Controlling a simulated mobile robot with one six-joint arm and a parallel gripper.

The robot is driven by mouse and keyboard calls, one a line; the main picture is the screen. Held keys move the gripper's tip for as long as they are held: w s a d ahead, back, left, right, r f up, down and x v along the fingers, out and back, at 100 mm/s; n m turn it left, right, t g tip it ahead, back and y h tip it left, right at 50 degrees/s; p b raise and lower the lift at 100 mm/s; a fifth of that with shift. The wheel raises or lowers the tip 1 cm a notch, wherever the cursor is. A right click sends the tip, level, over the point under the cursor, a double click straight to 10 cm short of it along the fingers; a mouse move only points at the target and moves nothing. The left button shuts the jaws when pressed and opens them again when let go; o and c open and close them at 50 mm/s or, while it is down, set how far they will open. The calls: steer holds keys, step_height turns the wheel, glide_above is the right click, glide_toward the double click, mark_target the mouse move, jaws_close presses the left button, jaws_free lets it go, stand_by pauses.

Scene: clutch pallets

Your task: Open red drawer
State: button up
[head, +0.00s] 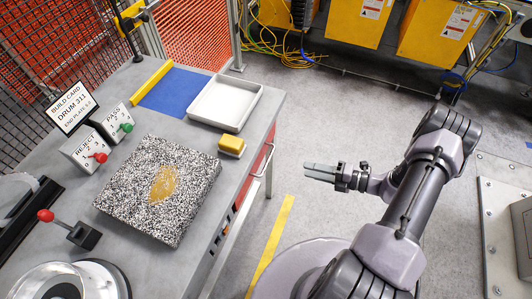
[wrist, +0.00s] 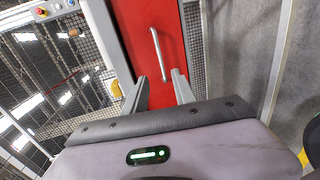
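The red drawer (wrist: 135,22) fills the upper middle of the wrist view, its front flush with the bench side. Its silver bar handle (wrist: 157,54) lies between and beyond my fingertips. In the head view a strip of the red drawer front (head: 260,158) shows under the bench's right edge, with the handle (head: 269,160) standing out from it. My gripper (wrist: 158,77) is open and empty, its two grey fingers apart. In the head view my gripper (head: 307,171) is right of the handle, pointing left at it, with a gap between them.
The grey bench (head: 120,120) carries a white tray (head: 225,103), a yellow block (head: 231,146), a speckled slab (head: 135,190) and a blue mat (head: 178,91). Red and green levers stand at its left. Clear floor (head: 340,110) lies around my arm. Yellow cabinets stand at the back.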

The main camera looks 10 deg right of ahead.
mark_target(268, 161)
steer(key=b+x, duration=0.3)
steer(key=x, duration=1.3)
steer(key=shift+a, duration=0.2)
steer(key=shift+s, duration=0.1)
jaws_close()
stand_by(0.4)
